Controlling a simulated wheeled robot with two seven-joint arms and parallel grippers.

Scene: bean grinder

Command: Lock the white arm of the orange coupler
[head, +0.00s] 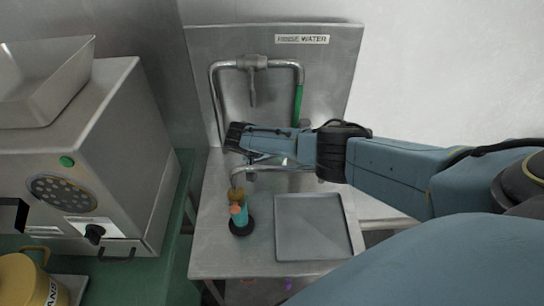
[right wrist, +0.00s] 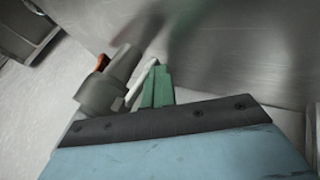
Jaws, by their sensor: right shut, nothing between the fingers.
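In the right wrist view, a grey cylindrical fitting (right wrist: 100,92) carries a small orange part (right wrist: 102,62) on its far left side. A slim white arm (right wrist: 141,84) stands out beside the fitting, slanting up to the right. My right gripper (right wrist: 158,72) is shut, its green fingers together and empty, close to the right of the white arm; whether they touch is unclear. In the head view, my right gripper (head: 240,138) reaches in from the right across the sink pipes, and the white arm cannot be made out there. My left gripper is not in view.
A metal rinse station has a bent pipe (head: 213,95), a green hose section (head: 298,104) and a square tray (head: 312,255). A teal and orange item with a black base (head: 241,226) stands left of the tray. A grinder (head: 100,170) is at left.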

